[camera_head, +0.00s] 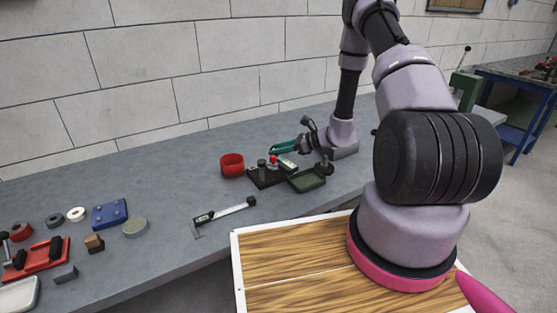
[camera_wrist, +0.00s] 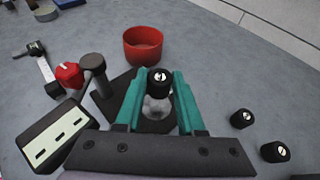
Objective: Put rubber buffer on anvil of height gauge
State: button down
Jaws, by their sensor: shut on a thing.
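My gripper (camera_wrist: 157,84) has teal fingers, shut on a rubber buffer (camera_wrist: 158,77), a short black cylinder with a light slotted stud on its end. The height gauge has a dark base (camera_wrist: 115,100), a grey post (camera_wrist: 95,72) and a red knob (camera_wrist: 68,73). The buffer is over or at the base; a rounded grey part (camera_wrist: 155,108) shows below it between the fingers. I cannot tell whether the buffer touches the anvil. In the head view my gripper (camera_head: 278,150) is just behind the gauge base (camera_head: 268,178); the buffer is not clear there.
Two more black buffers (camera_wrist: 242,118) (camera_wrist: 274,152) stand apart at right in the wrist view. A caliper (camera_head: 224,212) lies in front. Bench between gauge and left-hand parts is mostly clear.

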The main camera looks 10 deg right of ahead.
jog(key=shift+f, duration=2.05)
jog(key=shift+f, duration=0.15)
jog(key=c, duration=0.5)
grip_release()
